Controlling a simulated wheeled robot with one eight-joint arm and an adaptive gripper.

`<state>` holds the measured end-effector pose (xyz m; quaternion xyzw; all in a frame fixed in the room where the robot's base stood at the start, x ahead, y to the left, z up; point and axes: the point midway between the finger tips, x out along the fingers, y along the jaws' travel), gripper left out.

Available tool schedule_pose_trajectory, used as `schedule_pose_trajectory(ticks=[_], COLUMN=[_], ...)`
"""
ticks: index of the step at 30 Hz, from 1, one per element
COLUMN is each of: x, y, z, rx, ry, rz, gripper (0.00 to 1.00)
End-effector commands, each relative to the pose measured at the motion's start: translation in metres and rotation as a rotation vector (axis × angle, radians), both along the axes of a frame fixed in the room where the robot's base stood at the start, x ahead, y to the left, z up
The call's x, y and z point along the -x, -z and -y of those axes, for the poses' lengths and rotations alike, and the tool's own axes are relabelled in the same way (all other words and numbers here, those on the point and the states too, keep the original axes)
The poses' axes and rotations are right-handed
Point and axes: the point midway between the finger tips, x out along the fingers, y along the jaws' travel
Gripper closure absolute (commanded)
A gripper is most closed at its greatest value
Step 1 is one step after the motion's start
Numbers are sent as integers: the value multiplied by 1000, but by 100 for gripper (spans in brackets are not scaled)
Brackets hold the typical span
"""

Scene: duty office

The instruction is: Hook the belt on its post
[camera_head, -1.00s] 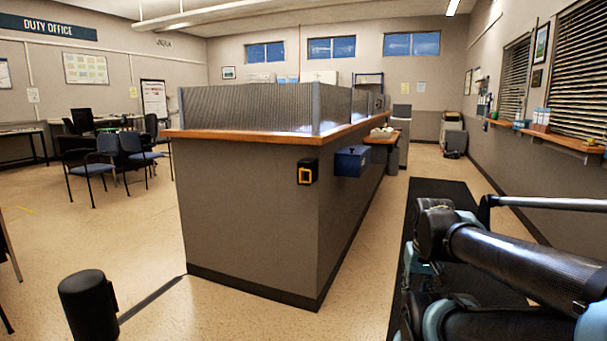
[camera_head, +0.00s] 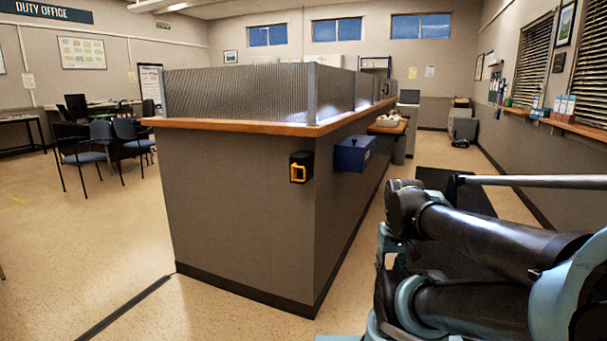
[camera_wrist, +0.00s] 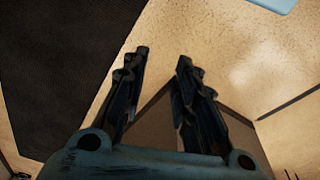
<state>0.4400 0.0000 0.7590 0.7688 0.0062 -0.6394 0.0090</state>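The belt unit is a small black box with a yellow belt end (camera_head: 300,168), fixed on the near end face of the counter in the head view. No post shows in the head view now. My gripper (camera_wrist: 163,56) shows in the wrist view with its two dark fingers apart and nothing between them. Its fingertips are not visible in the head view, where only my folded arm is seen at the right. I see no contact between the gripper and the belt unit.
The grey counter (camera_head: 235,215) with a wooden top and ribbed screen fills the middle. A blue box (camera_head: 353,154) hangs on its right side. A dark mat (camera_head: 455,190) lies in the right aisle. Chairs (camera_head: 85,150) stand at the left. Floor left of the counter is open.

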Motion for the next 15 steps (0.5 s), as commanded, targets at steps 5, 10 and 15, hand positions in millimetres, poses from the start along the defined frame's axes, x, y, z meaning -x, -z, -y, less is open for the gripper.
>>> schedule_pose_trajectory(ticks=[5,10,15], x=[2,0,-23], y=[-1,-12,-29], z=[0,-9,-33], rx=[-1,-37,-137], ry=[-1,-32,-127], rz=[3,3,-10], gripper=[73,73,73])
